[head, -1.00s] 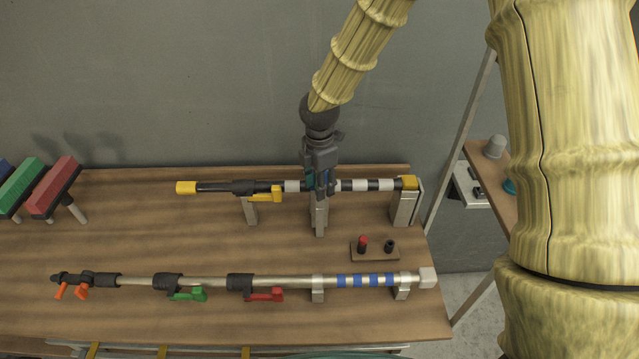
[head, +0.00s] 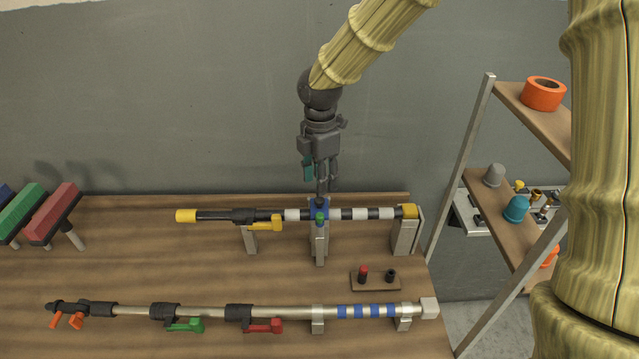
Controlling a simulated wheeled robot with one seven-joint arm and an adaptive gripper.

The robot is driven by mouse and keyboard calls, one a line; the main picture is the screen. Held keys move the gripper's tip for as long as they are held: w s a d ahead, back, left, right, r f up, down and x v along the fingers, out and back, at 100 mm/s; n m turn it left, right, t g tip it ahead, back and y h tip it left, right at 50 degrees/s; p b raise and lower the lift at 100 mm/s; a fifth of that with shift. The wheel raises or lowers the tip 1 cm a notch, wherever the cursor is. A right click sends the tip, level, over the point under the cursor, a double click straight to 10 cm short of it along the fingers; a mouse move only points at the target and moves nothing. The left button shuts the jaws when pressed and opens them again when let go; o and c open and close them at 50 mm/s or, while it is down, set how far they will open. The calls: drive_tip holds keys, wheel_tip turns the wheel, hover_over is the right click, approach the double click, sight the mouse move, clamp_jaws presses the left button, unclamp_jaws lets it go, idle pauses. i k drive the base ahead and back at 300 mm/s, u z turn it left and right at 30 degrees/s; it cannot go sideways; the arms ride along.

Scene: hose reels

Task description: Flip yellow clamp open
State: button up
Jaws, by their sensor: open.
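The yellow clamp (head: 264,226) is a small lever under a black collar (head: 243,215) on the rear pole (head: 213,214). The lever lies along the pole, pointing right. The pole is black with white bands and yellow ends and rests level on metal stands. My gripper (head: 321,192) points down above the pole, to the right of the clamp. It is open, and its fingertips are close above a blue section with a green part (head: 320,217). I cannot tell whether they touch it.
A front silver pole (head: 210,311) carries a green lever (head: 187,325), a red lever (head: 264,326) and orange levers (head: 67,320). A small block (head: 375,282) with red and black knobs sits between the poles. Shelves (head: 490,190) stand at right. The table's left middle is clear.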

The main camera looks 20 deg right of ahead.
sight(276, 225)
drive_tip(key=k, duration=1)
